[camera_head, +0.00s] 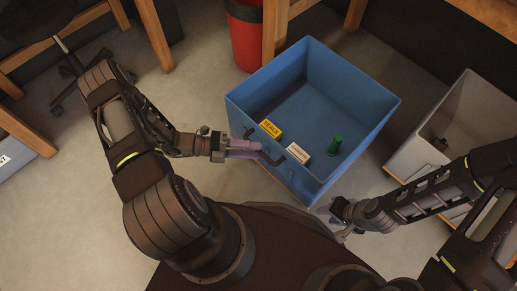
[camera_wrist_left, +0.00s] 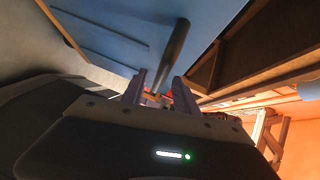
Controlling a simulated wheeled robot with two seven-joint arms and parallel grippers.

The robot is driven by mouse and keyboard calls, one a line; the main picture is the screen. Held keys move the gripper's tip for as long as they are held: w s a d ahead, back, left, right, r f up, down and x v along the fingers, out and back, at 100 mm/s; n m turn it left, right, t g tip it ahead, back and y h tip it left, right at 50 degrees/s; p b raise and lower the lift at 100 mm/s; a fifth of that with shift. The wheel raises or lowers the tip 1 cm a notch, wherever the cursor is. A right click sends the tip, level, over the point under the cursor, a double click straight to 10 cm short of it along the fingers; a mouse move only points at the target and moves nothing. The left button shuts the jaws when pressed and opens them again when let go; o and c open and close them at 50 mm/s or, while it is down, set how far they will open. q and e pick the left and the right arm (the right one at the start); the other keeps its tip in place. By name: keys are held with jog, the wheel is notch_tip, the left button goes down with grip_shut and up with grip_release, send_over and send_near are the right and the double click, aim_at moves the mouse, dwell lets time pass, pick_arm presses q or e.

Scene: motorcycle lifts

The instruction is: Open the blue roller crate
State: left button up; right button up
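The blue roller crate (camera_head: 345,85) stands on the floor in the middle of the head view, with its top uncovered and its inside visible. A dark bar handle (camera_head: 268,157) is on its near left side. My left gripper (camera_head: 243,149) is at this handle. In the left wrist view the dark handle (camera_wrist_left: 175,50) runs down between the spread fingers of the left gripper (camera_wrist_left: 160,92), with a gap showing beside it. Whether a finger touches it is unclear. My right gripper (camera_head: 334,221) is beside the crate's near right corner, fingers apart and empty.
Inside the crate are a yellow box (camera_head: 270,129), a white box (camera_head: 298,153) and a green cylinder (camera_head: 334,146). A grey crate (camera_head: 410,158) stands close on the right. A red bin (camera_head: 244,40) and wooden legs (camera_head: 274,30) are behind.

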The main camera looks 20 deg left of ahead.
pick_arm(q)
jog(key=v, duration=0.5)
dwell(0.4)
